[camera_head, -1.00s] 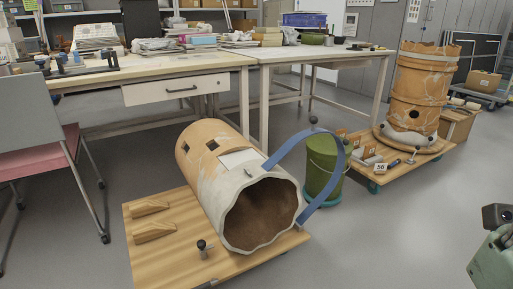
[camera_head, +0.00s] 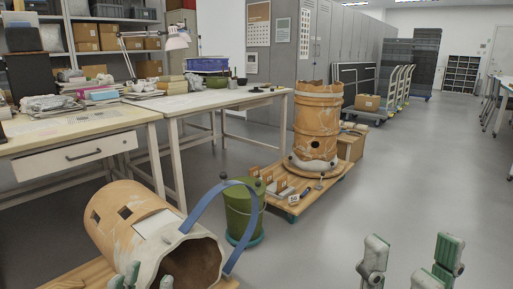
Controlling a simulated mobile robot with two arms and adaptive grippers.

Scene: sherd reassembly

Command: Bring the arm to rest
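My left gripper (camera_head: 146,277) shows only as green-grey fingertips at the bottom edge, in front of the lying orange and white vessel (camera_head: 140,222). Its fingertips stand apart with nothing seen between them. My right gripper (camera_head: 411,258) is at the bottom right over bare floor, its green-padded fingers spread and empty. Both arms and palms are out of frame. The vessel lies on a wooden board (camera_head: 82,275), its open mouth facing front right, with a blue strap (camera_head: 207,204) arching by its rim.
A green bin (camera_head: 240,212) stands right of the vessel. A tall reassembled vessel (camera_head: 318,125) stands on a wheeled board (camera_head: 318,202) behind it. Tables (camera_head: 225,98) and a drawer (camera_head: 75,155) line the left. The floor (camera_head: 410,175) at right is clear.

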